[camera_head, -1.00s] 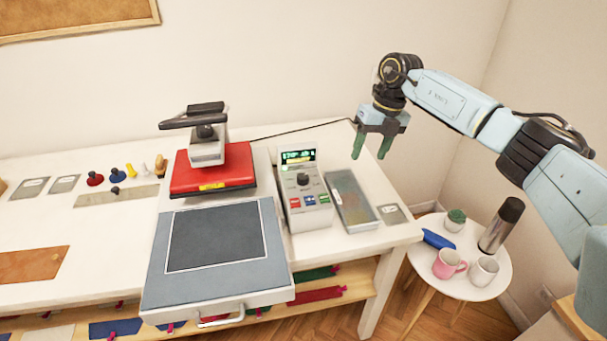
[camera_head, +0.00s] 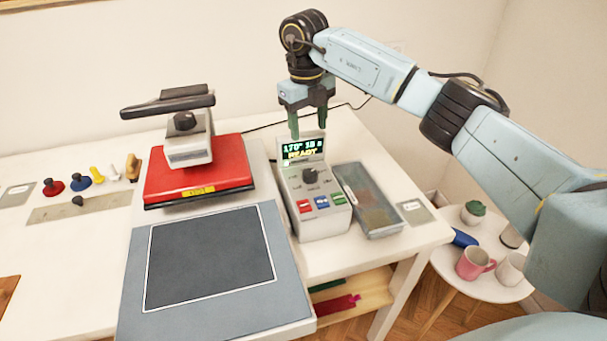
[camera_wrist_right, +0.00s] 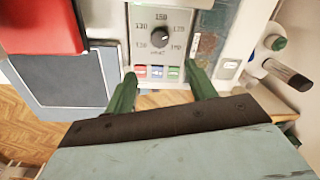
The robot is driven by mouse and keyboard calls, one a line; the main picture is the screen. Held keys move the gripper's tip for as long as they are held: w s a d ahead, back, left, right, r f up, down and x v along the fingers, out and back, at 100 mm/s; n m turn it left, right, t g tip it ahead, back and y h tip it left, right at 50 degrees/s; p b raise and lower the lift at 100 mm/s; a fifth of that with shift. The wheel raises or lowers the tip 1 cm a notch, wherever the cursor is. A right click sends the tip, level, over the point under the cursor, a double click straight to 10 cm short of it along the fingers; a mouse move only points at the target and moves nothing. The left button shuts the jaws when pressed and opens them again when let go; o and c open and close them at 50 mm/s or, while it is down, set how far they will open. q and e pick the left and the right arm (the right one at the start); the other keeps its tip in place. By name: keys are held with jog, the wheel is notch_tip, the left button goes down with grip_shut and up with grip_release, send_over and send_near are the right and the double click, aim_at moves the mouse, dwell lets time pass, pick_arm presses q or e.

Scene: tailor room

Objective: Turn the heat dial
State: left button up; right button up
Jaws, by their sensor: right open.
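The heat dial (camera_head: 310,176) is a small dark knob on the sloped face of a white control box (camera_head: 325,222). Above it, a display (camera_head: 303,149) reads "170° 18 s READY". In the right wrist view the dial (camera_wrist_right: 159,36) has a scale of numbers around it and lies beyond the fingertips. My right gripper (camera_head: 309,134) is open and empty, with green fingers pointing down, above the box and close to its display in the head view. It also shows in the right wrist view (camera_wrist_right: 158,72). My left gripper is not in view.
A heat press with a red upper plate (camera_head: 198,178) and grey lower bed (camera_head: 125,292) stands left of the box. A shallow tray (camera_head: 369,226) is right of it. A round side table (camera_head: 492,287) holds mugs and a plant.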

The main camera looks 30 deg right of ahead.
aim_at(311, 173)
jog(key=f, duration=1.3)
jog(key=shift+d+f+p, duration=0.3)
jog(key=shift+d+p, duration=0.05)
jog(key=shift+d, duration=0.05)
jog(key=c, duration=1)
